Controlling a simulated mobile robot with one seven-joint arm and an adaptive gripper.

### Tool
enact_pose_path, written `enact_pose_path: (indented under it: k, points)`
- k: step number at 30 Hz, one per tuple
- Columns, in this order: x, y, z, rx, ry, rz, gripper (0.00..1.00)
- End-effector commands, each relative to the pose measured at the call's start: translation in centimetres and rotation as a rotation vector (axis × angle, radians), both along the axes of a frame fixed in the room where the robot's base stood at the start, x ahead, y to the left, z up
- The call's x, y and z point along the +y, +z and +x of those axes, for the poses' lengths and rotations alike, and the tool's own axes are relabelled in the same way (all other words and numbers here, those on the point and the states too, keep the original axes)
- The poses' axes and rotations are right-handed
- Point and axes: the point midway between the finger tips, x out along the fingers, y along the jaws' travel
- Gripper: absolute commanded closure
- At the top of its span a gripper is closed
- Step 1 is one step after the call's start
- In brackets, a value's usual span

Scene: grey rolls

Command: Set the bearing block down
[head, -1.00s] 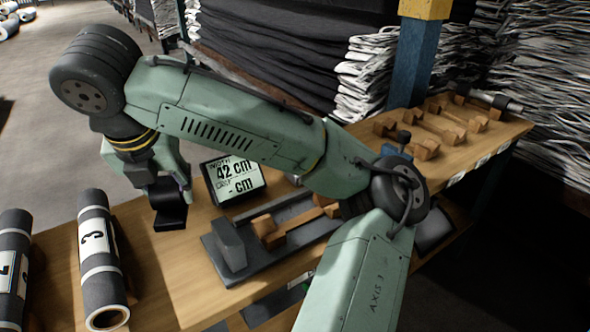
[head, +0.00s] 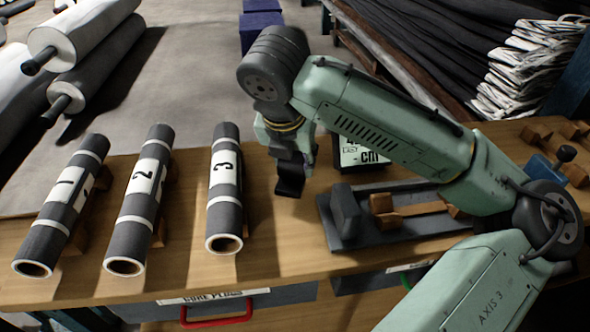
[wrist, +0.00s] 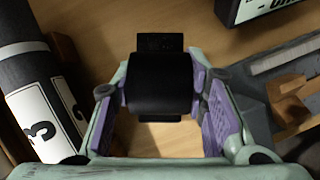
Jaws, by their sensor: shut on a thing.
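The bearing block (head: 290,181) is a dark, nearly black piece held at the end of my arm, between roll 3 and the grey fixture. My gripper (head: 290,158) points down over the wooden bench. In the wrist view the block (wrist: 158,88) sits between the purple finger pads, and my gripper (wrist: 160,100) is shut on it. The block's lower side is hidden, and I cannot tell whether it touches the bench. Bare bench top (wrist: 112,30) shows around it.
Grey rolls marked 1 (head: 62,205), 2 (head: 142,195) and 3 (head: 225,185) lie to the left on wooden cradles. The grey fixture (head: 345,215) with wooden blocks stands to the right. A display (head: 358,155) stands behind. Bare bench lies in front of my gripper.

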Motion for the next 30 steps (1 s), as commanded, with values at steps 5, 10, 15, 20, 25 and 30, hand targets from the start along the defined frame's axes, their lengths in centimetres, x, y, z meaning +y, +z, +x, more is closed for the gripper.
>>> enact_pose_path:
  k: [5, 10, 15, 20, 25, 30]
  points:
    - [0.0, -2.3, 0.0, 0.001, 0.000, 0.001, 1.00]
    - [0.0, -3.3, 0.0, -0.002, 0.001, 0.001, 1.00]
    - [0.0, -3.3, 0.0, -0.001, 0.001, 0.002, 1.00]
    - [0.0, -3.6, 0.0, 0.001, 0.001, 0.000, 0.58]
    - [0.0, -3.6, 0.0, 0.001, 0.001, 0.000, 0.46]
    - [0.0, -3.6, 0.0, 0.001, 0.001, 0.000, 0.40]
